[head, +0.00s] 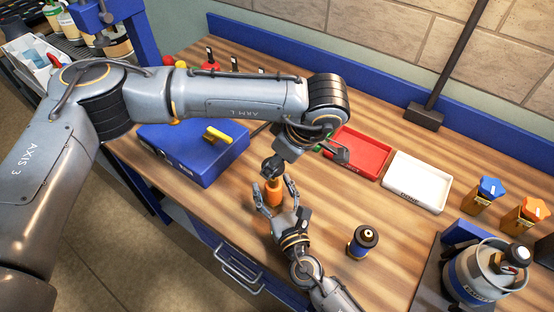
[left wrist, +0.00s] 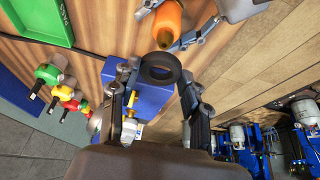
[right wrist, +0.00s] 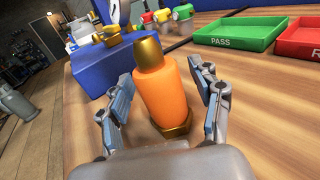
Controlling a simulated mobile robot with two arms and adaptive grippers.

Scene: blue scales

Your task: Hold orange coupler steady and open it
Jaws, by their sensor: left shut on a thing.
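The orange coupler (head: 274,190) stands on the wooden bench, with brass-coloured ends in the right wrist view (right wrist: 162,95). My right gripper (head: 273,192) is around it from the front. Its fingers (right wrist: 165,100) are open on both sides, with gaps showing between them and the orange body. My left gripper (left wrist: 158,88) is shut on a black ring-shaped cap (left wrist: 160,68). The cap also shows in the head view (head: 272,165), just above the coupler. In the left wrist view the ring looks apart from the coupler (left wrist: 168,20). My left fingers are partly hidden in the head view.
A red tray (head: 362,152) and white tray (head: 417,184) lie behind right. A green PASS tray (right wrist: 238,33) shows in the right wrist view. A dark-capped coupler (head: 362,241) stands at the right.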

